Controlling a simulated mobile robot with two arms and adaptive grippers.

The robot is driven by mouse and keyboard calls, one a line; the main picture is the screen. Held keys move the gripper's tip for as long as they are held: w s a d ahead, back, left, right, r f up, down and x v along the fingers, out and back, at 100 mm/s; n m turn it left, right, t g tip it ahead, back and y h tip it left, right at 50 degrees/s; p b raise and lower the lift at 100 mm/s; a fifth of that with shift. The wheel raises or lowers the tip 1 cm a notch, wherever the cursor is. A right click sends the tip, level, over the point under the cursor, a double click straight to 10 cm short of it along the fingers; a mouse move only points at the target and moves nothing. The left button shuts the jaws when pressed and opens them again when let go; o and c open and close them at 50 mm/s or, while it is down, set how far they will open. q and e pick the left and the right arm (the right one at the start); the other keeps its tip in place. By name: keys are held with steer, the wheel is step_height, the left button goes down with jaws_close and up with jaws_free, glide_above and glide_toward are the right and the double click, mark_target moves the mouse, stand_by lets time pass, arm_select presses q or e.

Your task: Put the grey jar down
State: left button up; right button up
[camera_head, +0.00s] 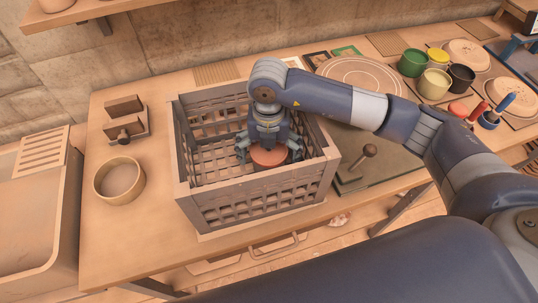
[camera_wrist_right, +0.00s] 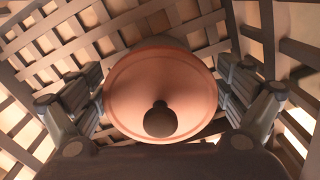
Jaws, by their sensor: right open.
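The jar (camera_head: 270,157) stands inside the grey slatted crate (camera_head: 262,203), toward its right part. From above it shows a reddish lid; in the wrist view the lid (camera_wrist_right: 185,85) is round and terracotta-coloured with a dark knob. The jar's grey body is mostly hidden under the lid and behind the crate wall. My right gripper (camera_head: 268,152) reaches down into the crate, open, with its fingers on either side of the jar. In the wrist view a gap shows between the fingers and the lid. My left gripper is not in view.
The crate stands on a wooden table (camera_head: 98,228). A round shallow bowl (camera_head: 119,181) and a small wooden block stand (camera_head: 124,123) are left of it. A board with a knobbed handle (camera_head: 363,163) is close on the right.

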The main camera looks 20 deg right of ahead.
step_height(320, 180, up, 11)
steer(key=shift+r+b, duration=0.15)
steer(key=shift+b, duration=0.9)
